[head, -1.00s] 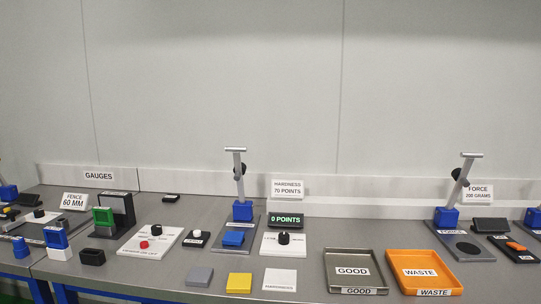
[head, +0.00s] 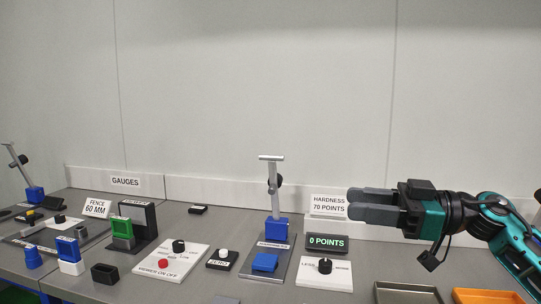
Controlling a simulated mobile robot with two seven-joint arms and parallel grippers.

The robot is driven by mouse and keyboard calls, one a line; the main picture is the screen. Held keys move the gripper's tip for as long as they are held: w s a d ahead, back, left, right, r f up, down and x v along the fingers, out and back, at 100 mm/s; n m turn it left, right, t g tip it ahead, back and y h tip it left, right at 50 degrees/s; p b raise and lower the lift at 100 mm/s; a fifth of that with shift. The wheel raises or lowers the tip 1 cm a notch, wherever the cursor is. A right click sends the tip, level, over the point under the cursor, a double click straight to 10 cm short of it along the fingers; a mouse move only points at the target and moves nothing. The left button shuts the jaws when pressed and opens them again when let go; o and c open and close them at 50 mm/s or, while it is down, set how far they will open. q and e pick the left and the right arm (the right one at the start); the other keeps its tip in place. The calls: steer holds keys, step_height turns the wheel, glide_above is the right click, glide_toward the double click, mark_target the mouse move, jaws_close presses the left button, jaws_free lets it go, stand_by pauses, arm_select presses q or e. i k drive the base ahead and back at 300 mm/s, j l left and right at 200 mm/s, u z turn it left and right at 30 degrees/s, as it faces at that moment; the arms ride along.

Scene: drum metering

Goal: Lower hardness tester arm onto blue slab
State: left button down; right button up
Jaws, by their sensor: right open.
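The hardness tester (head: 276,229) stands at the middle of the bench, a blue block on a grey base plate. Its grey arm (head: 272,190) points up, with a T-shaped handle (head: 271,158) on top. The blue slab (head: 265,262) lies on the base plate in front of the block. The display (head: 327,243) beside it reads 0 POINTS. My right gripper (head: 358,204) is open and empty, to the right of the tester arm and apart from it, its fingers pointing left. My left gripper is not in view.
A HARDNESS 70 POINTS sign (head: 329,204) stands behind the display. A knob panel (head: 325,273) and a ZERO button box (head: 222,259) flank the tester. A grey tray (head: 408,291) and an orange tray (head: 486,296) lie at the lower right. A green gauge (head: 121,229) stands left.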

mark_target(275, 181)
steer(key=i, duration=0.95)
